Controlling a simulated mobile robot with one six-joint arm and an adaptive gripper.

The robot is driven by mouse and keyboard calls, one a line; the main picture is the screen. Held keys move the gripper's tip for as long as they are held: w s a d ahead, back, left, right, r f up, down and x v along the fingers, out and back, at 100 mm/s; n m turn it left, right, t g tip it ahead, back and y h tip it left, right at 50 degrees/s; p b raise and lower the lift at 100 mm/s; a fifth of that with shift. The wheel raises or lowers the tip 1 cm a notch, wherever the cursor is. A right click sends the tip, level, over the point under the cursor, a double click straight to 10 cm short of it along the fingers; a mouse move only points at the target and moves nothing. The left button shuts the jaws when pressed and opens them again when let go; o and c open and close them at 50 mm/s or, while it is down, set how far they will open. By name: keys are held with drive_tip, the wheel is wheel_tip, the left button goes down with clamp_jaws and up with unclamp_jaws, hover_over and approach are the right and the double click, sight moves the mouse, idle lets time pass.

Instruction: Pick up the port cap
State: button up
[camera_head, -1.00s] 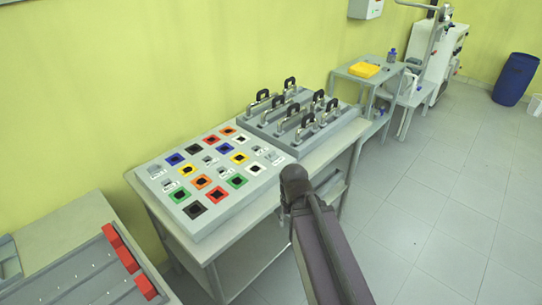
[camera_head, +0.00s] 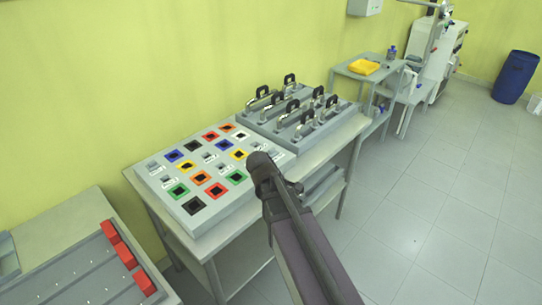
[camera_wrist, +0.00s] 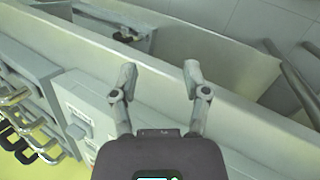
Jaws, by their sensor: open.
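I cannot pick out the port cap for certain in either view. In the wrist view my gripper (camera_wrist: 159,70) is open, with its two fingers apart and nothing between them. It is over a pale grey edge beside the panel and handle blocks. In the head view my dark arm reaches up to the front right of the grey panel (camera_head: 230,208). The arm hides that corner of the panel, and the fingers do not show there. The panel carries several coloured square sockets with dark centres.
A block with black-handled clamps (camera_head: 290,138) stands behind the panel on the same table. Those metal handles also show at the left of the wrist view (camera_wrist: 40,140). A bench with red blocks (camera_head: 128,256) is at lower left. Open floor lies right.

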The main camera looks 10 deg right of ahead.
drive_tip(key=w+a+r+n+t+h, duration=0.1)
drive_tip(key=w+n, duration=0.1)
drive_tip(key=w+a+r+n+t+h, duration=0.1)
drive_tip(key=w+n, duration=0.2)
drive_tip(key=w+a+r+n+h, duration=0.1)
drive_tip(key=w+a+n, duration=0.1)
drive_tip(key=w+n, duration=0.1)
drive_tip(key=shift+r+t+h+b, duration=0.2)
drive_tip(key=shift+t+h+b, duration=0.1)
drive_tip(key=shift+t+b, duration=0.1)
drive_tip(key=w+a+r+n+t, duration=0.1)
drive_tip(key=a+n, duration=0.1)
drive_tip(key=w+a+r+n+t+h, duration=0.1)
drive_tip(key=w+r+n, duration=0.1)
drive_tip(key=w+a+r+n+t+h, duration=0.1)
drive_tip(key=w+a+n, duration=0.1)
drive_tip(key=n, duration=0.1)
drive_tip(key=shift+w+a+r, duration=0.15)
drive_tip(key=shift+a+r, duration=0.05)
drive_tip(key=shift+a, duration=0.1)
drive_tip(key=shift+d+b, duration=0.1)
drive_tip(key=shift+b, duration=0.2)
drive_tip(key=b, duration=0.3)
approach(273, 147)
drive_tip(key=x, duration=0.3)
drive_tip(key=shift+w+d+f, duration=0.15)
drive_tip(key=shift+d+f, duration=0.05)
drive_tip(key=shift+f, duration=0.25)
drive_tip(key=shift+x, duration=0.75)
drive_tip(key=shift+d+r, duration=0.1)
